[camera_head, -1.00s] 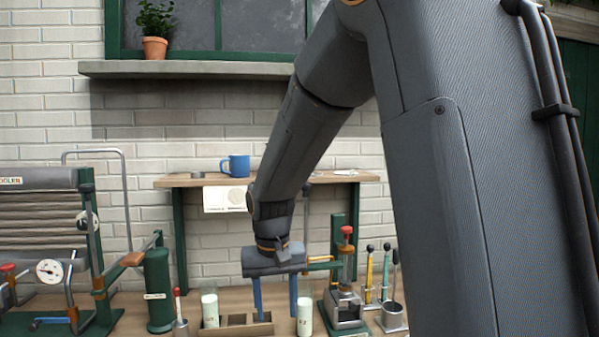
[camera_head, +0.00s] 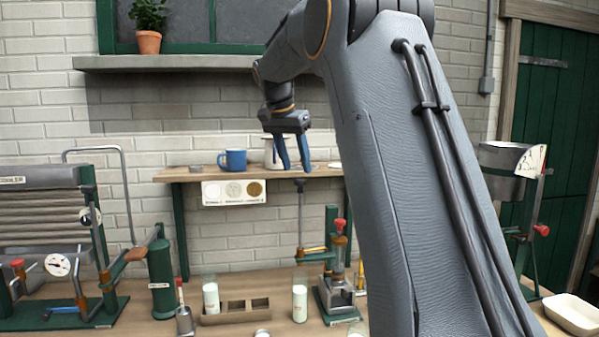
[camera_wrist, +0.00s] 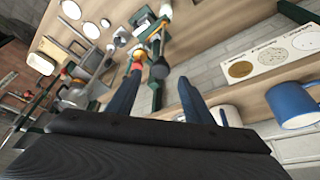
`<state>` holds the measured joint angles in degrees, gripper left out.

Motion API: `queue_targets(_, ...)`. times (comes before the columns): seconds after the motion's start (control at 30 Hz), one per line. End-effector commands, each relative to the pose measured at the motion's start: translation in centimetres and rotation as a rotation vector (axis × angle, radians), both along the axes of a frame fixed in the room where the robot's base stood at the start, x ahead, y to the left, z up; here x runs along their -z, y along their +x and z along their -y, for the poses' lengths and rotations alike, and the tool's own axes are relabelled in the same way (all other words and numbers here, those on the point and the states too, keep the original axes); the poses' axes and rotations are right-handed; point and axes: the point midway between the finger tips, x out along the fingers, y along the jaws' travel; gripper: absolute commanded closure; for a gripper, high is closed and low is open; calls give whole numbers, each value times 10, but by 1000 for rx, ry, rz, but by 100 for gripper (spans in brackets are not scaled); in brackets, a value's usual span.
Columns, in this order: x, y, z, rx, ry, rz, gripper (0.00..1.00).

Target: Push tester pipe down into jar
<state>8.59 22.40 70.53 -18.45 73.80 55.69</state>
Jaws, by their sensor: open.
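My gripper (camera_head: 296,168) is open and empty, its blue fingers pointing down at the height of the wooden shelf. Its fingers also show in the wrist view (camera_wrist: 159,76). Below and to its right stands a green press-like stand (camera_head: 332,250) with a red knob (camera_head: 340,225) on an upright rod and a clear vessel below. A thin upright rod with a dark knob (camera_head: 299,184) stands just left of it. I cannot tell for sure which rod is the tester pipe. White-filled jars stand left (camera_head: 211,297) and right (camera_head: 299,302) of a wooden rack.
The shelf (camera_head: 185,174) holds a blue mug (camera_head: 233,161) and a pale jug (camera_head: 271,155) close behind the fingers. The rack (camera_head: 236,312) has empty slots.

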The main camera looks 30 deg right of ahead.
Motion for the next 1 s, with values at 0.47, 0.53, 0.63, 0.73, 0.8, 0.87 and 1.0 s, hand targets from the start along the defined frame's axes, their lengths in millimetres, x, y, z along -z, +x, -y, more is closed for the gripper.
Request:
queue_targets(0.47, 41, 8, 14, -2, 1, 0, 53)
queue_targets(0.53, 41, 8, 14, -2, 0, 0, 53)
queue_targets(0.63, 41, 8, 14, -2, 0, 0, 53)
queue_targets(0.73, 41, 8, 14, -2, 0, 0, 67)
queue_targets(0.8, 41, 8, 14, -2, 0, 0, 78)
queue_targets(0.87, 41, 8, 14, -2, 0, 0, 88)
queue_targets(1.0, 40, 8, 14, -2, 0, 0, 100)
